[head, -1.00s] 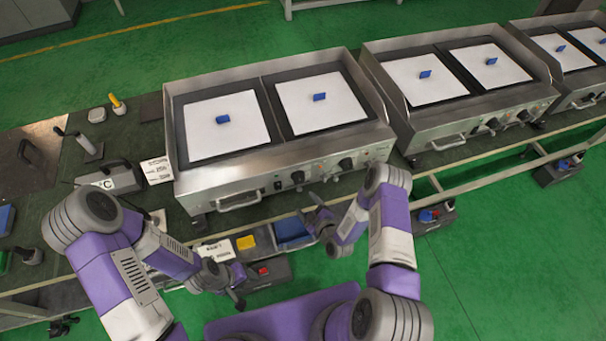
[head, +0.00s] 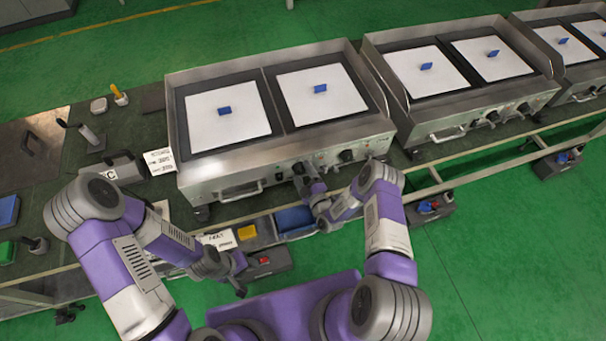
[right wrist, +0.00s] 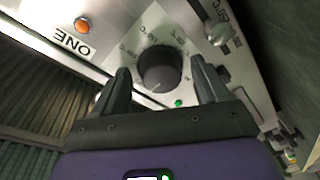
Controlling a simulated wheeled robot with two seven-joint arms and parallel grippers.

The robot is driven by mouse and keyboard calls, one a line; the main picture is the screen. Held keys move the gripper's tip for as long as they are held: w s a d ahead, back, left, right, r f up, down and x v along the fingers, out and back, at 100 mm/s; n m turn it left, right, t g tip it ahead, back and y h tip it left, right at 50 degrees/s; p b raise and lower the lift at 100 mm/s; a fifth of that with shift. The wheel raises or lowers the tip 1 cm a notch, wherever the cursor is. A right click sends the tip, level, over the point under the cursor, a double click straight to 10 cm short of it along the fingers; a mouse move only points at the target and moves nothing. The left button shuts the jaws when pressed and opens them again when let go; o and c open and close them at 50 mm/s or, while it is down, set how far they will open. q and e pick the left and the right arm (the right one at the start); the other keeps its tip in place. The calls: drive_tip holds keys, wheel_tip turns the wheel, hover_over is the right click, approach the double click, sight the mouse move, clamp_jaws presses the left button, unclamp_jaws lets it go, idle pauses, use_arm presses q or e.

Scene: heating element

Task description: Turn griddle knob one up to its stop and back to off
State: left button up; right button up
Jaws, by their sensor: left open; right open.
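The near griddle (head: 225,180) stands on the bench, with its steel front panel facing me. Griddle knob one (right wrist: 160,68) is a round black dial in the right wrist view, close to a label reading ONE (right wrist: 70,40). My right gripper (right wrist: 163,84) is open, with one black finger on each side of the knob. I cannot tell whether the fingers touch it. In the head view my right gripper (head: 303,172) is at the panel and mostly covers this knob. My left gripper (head: 240,280) is open and empty, low in front of the bench.
A second black knob (head: 346,156) sits further right on the same panel, and a bar handle (head: 240,192) is to the left. An orange lamp (right wrist: 82,24) and a lit green lamp (right wrist: 178,103) are near knob one. A blue bin (head: 295,218) lies below.

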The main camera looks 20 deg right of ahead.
drive_tip(key=c, duration=1.1)
drive_tip(key=shift+o, duration=0.2)
